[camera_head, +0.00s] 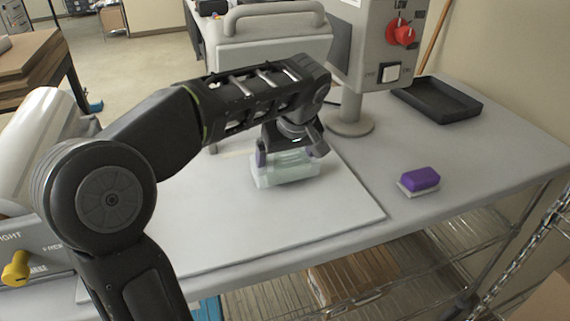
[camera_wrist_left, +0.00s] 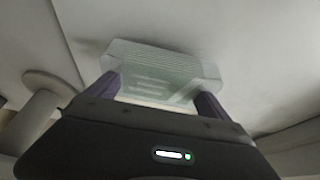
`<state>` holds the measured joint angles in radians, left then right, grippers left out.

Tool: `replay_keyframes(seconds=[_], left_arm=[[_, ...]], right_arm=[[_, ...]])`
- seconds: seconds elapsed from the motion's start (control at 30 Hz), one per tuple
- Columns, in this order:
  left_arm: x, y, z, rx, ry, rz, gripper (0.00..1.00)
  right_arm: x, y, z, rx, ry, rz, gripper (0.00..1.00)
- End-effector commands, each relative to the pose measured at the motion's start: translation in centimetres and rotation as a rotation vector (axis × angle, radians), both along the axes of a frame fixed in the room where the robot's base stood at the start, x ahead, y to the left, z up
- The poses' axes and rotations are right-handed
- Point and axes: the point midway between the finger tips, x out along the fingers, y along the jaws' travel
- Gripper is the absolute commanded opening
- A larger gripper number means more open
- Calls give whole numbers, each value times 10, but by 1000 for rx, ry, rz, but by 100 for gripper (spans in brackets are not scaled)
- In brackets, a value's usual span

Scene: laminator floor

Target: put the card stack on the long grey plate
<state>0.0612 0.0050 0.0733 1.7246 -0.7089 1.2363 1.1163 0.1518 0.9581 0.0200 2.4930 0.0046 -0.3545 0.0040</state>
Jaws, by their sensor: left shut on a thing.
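The card stack (camera_head: 285,171) is a pale greenish-white block. My left gripper (camera_head: 290,156) is shut on it from above, with a purple finger at each end. In the left wrist view the stack (camera_wrist_left: 160,68) sits between the two purple fingers (camera_wrist_left: 160,93). The long light grey plate (camera_head: 290,225) lies flat on the table, and the stack is over its right part. I cannot tell whether the stack touches the plate. My left arm hides part of the plate. My right gripper is not in view.
A purple-topped block (camera_head: 420,179) lies on the table right of the plate. A black tray (camera_head: 437,100) sits at the back right. A control box (camera_head: 378,45) stands on a post (camera_head: 350,117) behind the gripper, beside a grey machine (camera_head: 270,40). The table's right part is mostly clear.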

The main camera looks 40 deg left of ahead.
Motion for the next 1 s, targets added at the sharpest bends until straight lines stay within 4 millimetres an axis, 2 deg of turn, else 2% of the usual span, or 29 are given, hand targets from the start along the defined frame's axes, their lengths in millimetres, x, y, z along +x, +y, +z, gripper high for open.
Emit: replay_keyframes(seconds=[0.1,0.5,0.53,0.63,1.0], left_arm=[[0,0,-13,1,1,-1,36],[0,0,-20,0,-1,0,36],[0,0,-19,0,0,0,92],[0,0,-18,0,0,0,100],[0,0,-12,0,0,0,100]], right_arm=[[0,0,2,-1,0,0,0],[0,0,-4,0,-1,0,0],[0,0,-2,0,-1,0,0],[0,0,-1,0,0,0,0],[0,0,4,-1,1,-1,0]])
